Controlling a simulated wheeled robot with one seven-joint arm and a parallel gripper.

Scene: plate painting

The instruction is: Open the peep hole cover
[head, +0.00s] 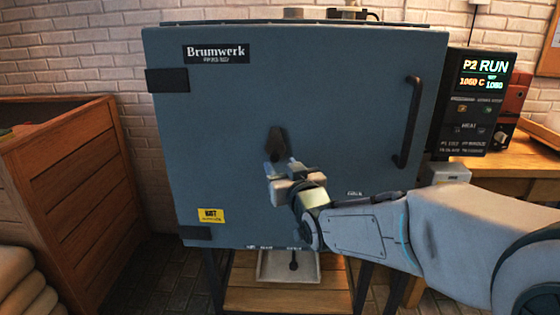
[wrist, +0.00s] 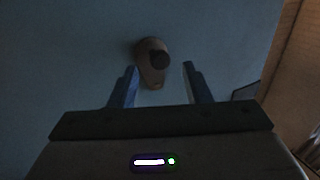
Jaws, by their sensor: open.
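The kiln door (head: 330,110) is a blue-grey panel and is shut. The peep hole cover (head: 278,141) is a small dark piece near the middle of the door. In the wrist view the cover (wrist: 152,62) is a rounded tan-brown piece with a dark knob, hanging against the door. My gripper (head: 279,168) is in front of the door, just below the cover in the head view. In the wrist view my gripper (wrist: 160,72) has its two fingers apart, with the cover's lower end near the left fingertip. Nothing is held. Contact cannot be told.
A dark vertical handle (head: 408,122) is on the door's right side. A control panel (head: 480,100) reading P2 RUN and 1060 C stands at the right, by a wooden bench (head: 500,160). A wooden crate (head: 60,200) stands at the left. A yellow label (head: 211,216) is low on the door.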

